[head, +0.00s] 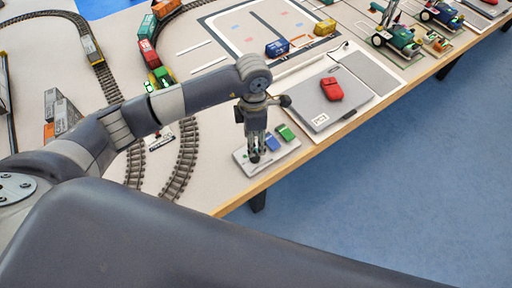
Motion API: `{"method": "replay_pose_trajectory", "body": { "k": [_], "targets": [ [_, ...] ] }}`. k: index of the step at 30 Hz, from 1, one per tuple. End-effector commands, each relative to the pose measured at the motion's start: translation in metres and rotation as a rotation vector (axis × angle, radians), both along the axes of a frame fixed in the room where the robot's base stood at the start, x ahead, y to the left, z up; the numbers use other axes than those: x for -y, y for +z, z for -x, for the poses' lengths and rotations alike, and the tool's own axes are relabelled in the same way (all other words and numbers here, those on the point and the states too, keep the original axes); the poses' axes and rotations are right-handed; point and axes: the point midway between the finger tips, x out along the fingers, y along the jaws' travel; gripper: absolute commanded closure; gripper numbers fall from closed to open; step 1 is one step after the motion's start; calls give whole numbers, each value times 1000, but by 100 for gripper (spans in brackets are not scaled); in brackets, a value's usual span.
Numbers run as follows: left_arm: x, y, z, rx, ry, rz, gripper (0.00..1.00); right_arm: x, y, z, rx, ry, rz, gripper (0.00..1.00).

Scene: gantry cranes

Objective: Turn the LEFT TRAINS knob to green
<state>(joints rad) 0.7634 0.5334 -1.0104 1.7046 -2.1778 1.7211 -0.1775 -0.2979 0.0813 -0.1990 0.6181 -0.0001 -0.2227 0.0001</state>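A small pale control panel (241,156) lies near the front edge of the table. A blue block (272,142) and a green block (285,131) show on its right part. My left gripper (257,157) points straight down over the panel's left part, its fingertips at or just above the surface. The fingers look close together, but whether they are around a knob is too small to tell. No knob can be made out; the gripper covers that spot. The panel's lettering is not readable. My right gripper is not in view.
A grey board (310,112) with a red object (332,89) lies right of the panel. Curved train tracks (180,165) and a toy train (148,54) are at left, partly behind my arm. The wooden table edge (300,160) runs close in front of the panel.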

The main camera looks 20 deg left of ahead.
Motion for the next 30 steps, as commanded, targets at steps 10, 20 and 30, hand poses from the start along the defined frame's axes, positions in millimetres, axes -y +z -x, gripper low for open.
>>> {"method": "replay_pose_trajectory", "body": {
  "k": [10, 20, 30],
  "targets": [
    [2, -60, 4, -2, 0, 0, 53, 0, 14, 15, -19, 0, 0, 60],
    [2, -74, 3, 1, -1, 0, 53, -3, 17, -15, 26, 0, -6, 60],
    [2, -74, 3, 0, -1, 1, 98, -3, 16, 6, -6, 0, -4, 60]
  ]
}}
